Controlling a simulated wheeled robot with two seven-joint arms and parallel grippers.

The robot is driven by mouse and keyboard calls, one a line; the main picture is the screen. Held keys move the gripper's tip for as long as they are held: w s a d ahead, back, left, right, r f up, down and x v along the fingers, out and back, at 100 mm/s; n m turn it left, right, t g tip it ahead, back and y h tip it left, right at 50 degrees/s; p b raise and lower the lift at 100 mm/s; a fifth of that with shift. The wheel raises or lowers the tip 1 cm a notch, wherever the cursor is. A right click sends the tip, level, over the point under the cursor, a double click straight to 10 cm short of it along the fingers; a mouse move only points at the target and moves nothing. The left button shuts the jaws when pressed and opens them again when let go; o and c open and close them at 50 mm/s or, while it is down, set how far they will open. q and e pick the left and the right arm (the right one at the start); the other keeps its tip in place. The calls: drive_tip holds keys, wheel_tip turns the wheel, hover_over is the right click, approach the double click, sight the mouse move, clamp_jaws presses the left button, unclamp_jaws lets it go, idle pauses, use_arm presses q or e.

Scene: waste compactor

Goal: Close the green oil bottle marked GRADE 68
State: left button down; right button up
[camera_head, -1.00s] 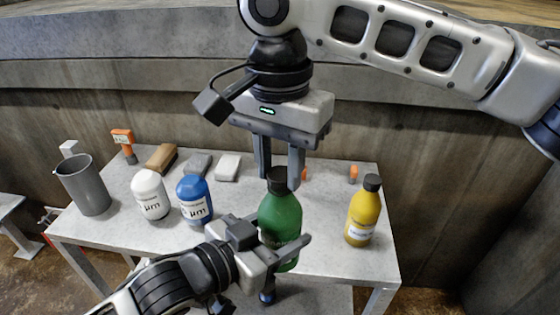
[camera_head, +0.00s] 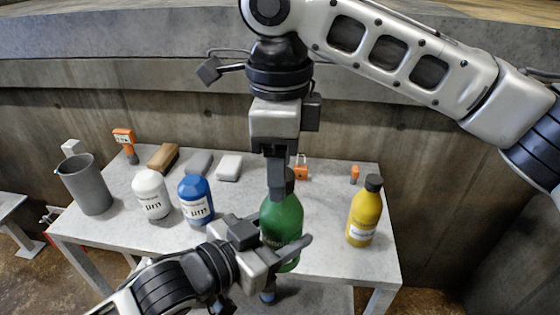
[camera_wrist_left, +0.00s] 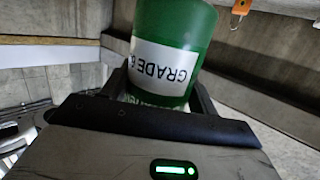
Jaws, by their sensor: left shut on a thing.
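The green oil bottle (camera_head: 282,222) stands upright at the table's front edge; in the left wrist view its white label (camera_wrist_left: 165,68) reads "GRADE 6", the rest cut off by the curve. My left gripper (camera_head: 278,240) is shut on the bottle's body from the front left; its fingers flank the bottle in the left wrist view. My right gripper (camera_head: 277,185) points straight down from above at the bottle's dark cap (camera_head: 290,181). Its fingers are seen edge-on, one hiding the other and part of the cap. I cannot tell whether they grip the cap.
On the table (camera_head: 330,205) stand a yellow bottle (camera_head: 363,212) to the right, and a blue bottle (camera_head: 195,200), white bottle (camera_head: 151,194) and grey cup (camera_head: 84,185) to the left. Several blocks and an orange padlock (camera_head: 302,168) lie behind. Free surface lies between green and yellow bottles.

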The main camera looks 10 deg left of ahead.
drive_tip(key=shift+r, duration=2.3)
drive_tip(key=shift+c, duration=0.3)
